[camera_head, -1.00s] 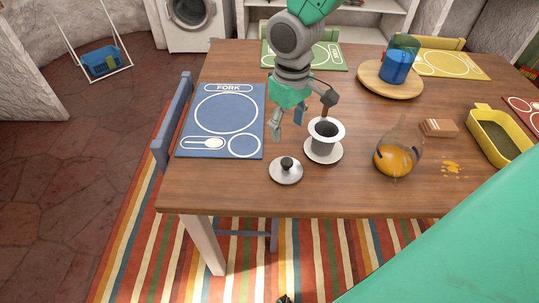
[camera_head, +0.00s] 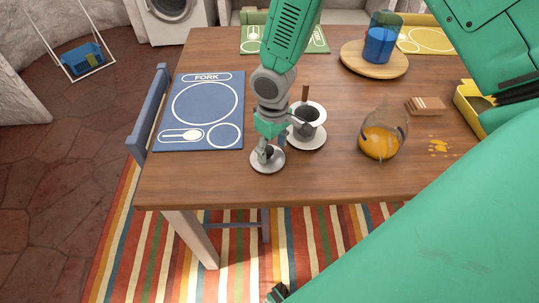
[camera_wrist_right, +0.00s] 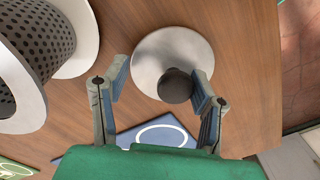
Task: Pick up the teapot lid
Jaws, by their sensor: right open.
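The teapot lid (camera_head: 259,163) is a pale round disc with a dark knob, lying flat on the wooden table near its front edge. My right gripper (camera_head: 266,154) is over it from above, covering part of it. In the right wrist view the lid (camera_wrist_right: 150,62) lies beyond my open right gripper (camera_wrist_right: 160,78). Its dark knob (camera_wrist_right: 176,87) appears between the fingers, close to the right-hand one; whether they touch is unclear. A glass teapot (camera_head: 381,142) with orange liquid stands to the right.
A dark perforated strainer (camera_head: 307,115) with a white rim stands on a white saucer (camera_head: 310,144) just right of my gripper. A blue placemat (camera_head: 222,130) lies to the left. A round wooden board (camera_head: 350,61) holds a blue cup (camera_head: 380,45). The table's front edge is close.

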